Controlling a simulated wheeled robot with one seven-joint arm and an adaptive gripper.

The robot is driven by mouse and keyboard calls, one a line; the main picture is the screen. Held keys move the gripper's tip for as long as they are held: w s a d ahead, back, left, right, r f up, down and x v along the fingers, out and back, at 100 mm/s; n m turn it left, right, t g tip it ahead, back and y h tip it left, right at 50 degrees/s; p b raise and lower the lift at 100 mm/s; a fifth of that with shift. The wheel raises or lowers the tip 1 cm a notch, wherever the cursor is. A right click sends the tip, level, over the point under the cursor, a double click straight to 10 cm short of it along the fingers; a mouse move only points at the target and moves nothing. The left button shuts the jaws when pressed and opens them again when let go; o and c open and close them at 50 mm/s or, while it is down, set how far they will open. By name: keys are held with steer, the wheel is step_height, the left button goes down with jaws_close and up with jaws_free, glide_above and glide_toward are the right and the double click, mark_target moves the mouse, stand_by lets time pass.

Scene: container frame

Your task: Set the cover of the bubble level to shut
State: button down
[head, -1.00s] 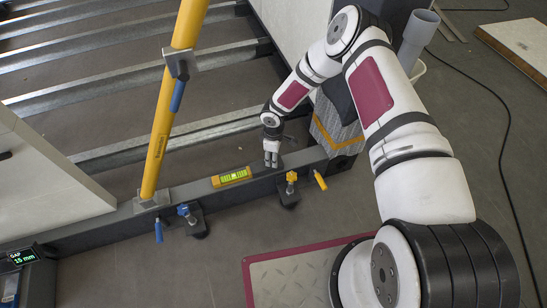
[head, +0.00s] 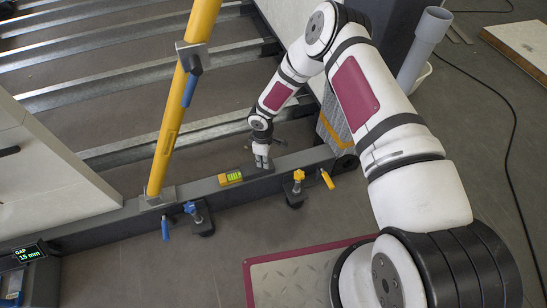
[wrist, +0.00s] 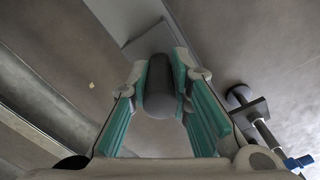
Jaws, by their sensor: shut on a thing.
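The bubble level (head: 230,177) is yellow with a green vial and lies on the dark grey beam (head: 305,157) in the head view. Only its left part shows; a dark cover (head: 251,171) hides its right part. My gripper (head: 262,166) is just right of the level, pointing down at the cover. In the wrist view my gripper (wrist: 165,95) has its teal finger pads shut on a dark grey rounded knob (wrist: 159,90), apparently the cover's handle. The level is not identifiable in the wrist view.
A yellow post (head: 178,115) stands on the beam to the left. A blue-knobbed clamp (head: 197,215) and a yellow-knobbed clamp (head: 297,188) sit along the front edge. A display (head: 28,254) reads 15 mm at far left. A grey pipe (head: 424,50) stands at right.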

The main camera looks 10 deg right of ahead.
mark_target(248, 169)
steer(key=a, duration=0.4)
steer(key=s+a+b, duration=0.1)
steer(key=a, duration=0.1)
steer(key=shift+a, duration=0.25)
steer(key=c, duration=1.4)
jaws_free()
steer(key=shift+c, duration=0.2)
step_height(248, 169, up, 12)
